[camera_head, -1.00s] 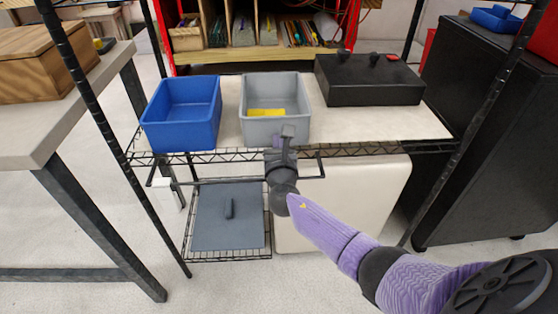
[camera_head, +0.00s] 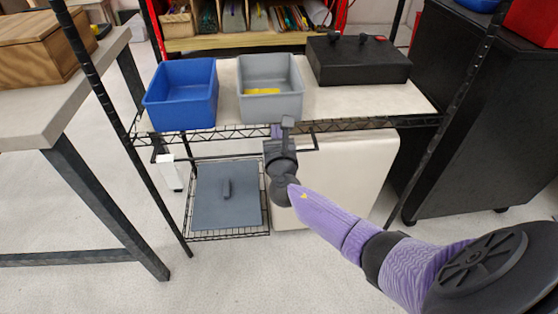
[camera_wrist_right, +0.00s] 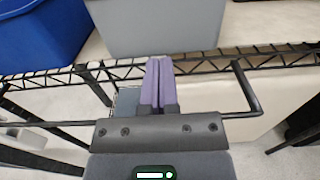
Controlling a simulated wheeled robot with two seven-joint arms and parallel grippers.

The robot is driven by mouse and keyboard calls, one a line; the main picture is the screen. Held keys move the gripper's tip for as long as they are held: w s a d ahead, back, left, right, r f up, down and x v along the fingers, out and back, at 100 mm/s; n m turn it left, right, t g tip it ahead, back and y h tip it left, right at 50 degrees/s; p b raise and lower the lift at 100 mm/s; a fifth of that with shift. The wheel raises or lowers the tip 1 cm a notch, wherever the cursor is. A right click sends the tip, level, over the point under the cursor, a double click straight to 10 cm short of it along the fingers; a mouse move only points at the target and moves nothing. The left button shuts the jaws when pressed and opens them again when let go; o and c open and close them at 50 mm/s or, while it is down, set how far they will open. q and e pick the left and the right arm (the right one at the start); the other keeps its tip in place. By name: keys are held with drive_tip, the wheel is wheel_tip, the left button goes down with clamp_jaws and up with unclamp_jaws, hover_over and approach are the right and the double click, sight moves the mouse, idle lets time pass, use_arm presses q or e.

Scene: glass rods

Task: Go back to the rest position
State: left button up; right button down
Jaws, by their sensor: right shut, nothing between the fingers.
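My right gripper (camera_head: 277,131) is in front of the wire shelf's front edge, just below the grey bin. In the right wrist view its two purple fingers (camera_wrist_right: 158,82) are pressed together with nothing between them. The fingers point toward the grey bin and the shelf edge. In the head view the right arm comes in from the lower right. My left gripper is in neither view.
On the shelf (camera_head: 330,105) stand a blue bin (camera_head: 181,112), a grey bin (camera_head: 270,108) with a yellow item (camera_head: 262,91), and a black box (camera_head: 358,62). A grey lidded item (camera_head: 226,208) lies on the lower rack. A table (camera_head: 45,110) stands left, a black cabinet (camera_head: 470,120) right.

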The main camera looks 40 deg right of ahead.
drive_tip(key=p+v, duration=0.3)
drive_tip(key=v, duration=0.5)
drive_tip(key=s+f+m+g+y+p, duration=0.45)
drive_tip(key=s+f+m+g, duration=0.55)
drive_tip(key=s+f, duration=0.8)
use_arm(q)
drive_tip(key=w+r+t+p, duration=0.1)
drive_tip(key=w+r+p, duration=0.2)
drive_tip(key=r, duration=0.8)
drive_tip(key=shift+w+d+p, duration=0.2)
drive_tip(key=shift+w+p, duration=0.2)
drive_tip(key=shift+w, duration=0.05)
use_arm(e)
drive_tip(key=s+a+f+m+g+y, duration=0.2)
drive_tip(key=s+m, duration=0.6)
drive_tip(key=s, duration=0.6)
drive_tip(key=s+a+f+m+g+y, duration=0.2)
drive_tip(key=s+a+f+m+g, duration=0.1)
drive_tip(key=s+m, duration=0.6)
drive_tip(key=s+a+g, duration=0.1)
drive_tip(key=s+a, duration=0.1)
drive_tip(key=s, duration=0.2)
drive_tip(key=shift+s+f, duration=0.35)
drive_tip(key=shift+f, duration=0.05)
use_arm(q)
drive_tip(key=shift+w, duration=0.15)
